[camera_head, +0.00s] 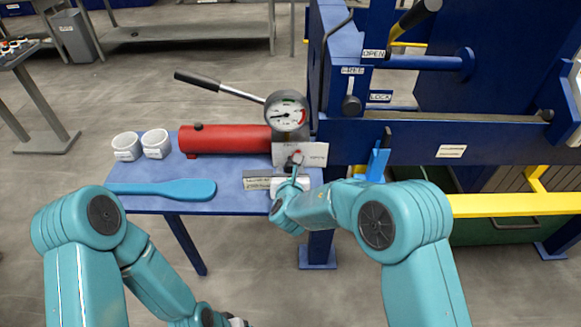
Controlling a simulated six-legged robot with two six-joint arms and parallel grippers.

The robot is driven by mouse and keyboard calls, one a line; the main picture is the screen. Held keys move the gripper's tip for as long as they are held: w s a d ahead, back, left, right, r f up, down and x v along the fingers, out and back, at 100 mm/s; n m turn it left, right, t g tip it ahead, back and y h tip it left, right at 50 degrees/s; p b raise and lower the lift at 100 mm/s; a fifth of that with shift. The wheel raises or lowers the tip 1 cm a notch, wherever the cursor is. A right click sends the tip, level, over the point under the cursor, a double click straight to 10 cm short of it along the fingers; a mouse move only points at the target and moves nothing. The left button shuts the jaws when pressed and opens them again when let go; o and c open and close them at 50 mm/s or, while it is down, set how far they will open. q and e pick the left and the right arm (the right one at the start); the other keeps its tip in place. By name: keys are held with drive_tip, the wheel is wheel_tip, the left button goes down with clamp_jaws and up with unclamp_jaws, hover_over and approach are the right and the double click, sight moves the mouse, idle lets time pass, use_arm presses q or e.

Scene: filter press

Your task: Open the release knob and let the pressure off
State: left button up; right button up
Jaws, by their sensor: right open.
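The release knob (297,153) is a small red part at the front of the hand pump's grey block, in front of a white label plate (312,153). My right gripper (293,163) is open at the knob, just below and in front of it. The gripper partly hides the knob, and I cannot tell whether they touch. The round pressure gauge (286,110) stands above the block, its needle pointing left. The red pump cylinder (228,140) lies to the left on the blue table. My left gripper (236,322) is low at the bottom edge, mostly cut off.
The blue side table (240,187) also bears two white cups (126,147) (156,143) and a blue paddle (165,189). The pump lever (222,87) rises to the left behind the gauge. The blue press frame (430,132) and a yellow rail (510,204) stand at right.

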drive_tip(key=shift+w+f, duration=0.25)
drive_tip(key=shift+w, duration=0.35)
